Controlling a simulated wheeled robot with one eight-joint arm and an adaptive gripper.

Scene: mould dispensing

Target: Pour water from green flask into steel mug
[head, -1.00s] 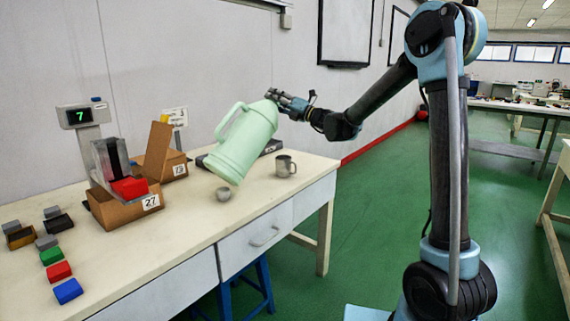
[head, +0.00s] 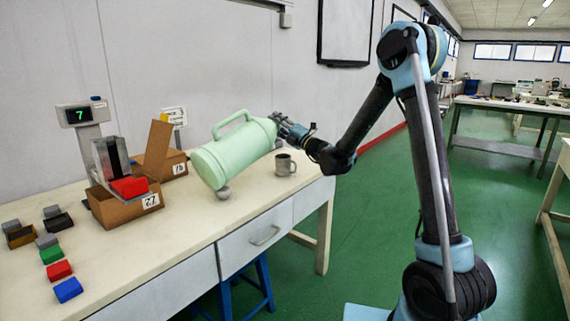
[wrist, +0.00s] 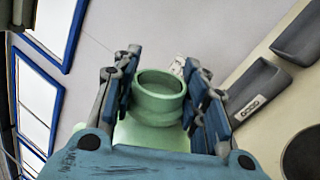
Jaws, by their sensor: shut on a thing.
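The pale green flask (head: 232,153) with a side handle is held above the table, tilted well over towards horizontal. Its wide base points left and slightly down, and its neck end is at the upper right. My gripper (head: 279,124) is shut on that neck end. In the wrist view the round open mouth of the flask (wrist: 160,85) shows between the fingers (wrist: 160,98), facing the camera. The steel mug (head: 284,166) stands upright on the table, below my gripper and right of the flask. I cannot see water.
A small round grey cup (head: 223,192) sits under the flask's base. Cardboard boxes (head: 125,208), a scale display (head: 82,115) and coloured blocks (head: 68,290) occupy the left of the table (head: 160,260). The front middle of the tabletop is clear.

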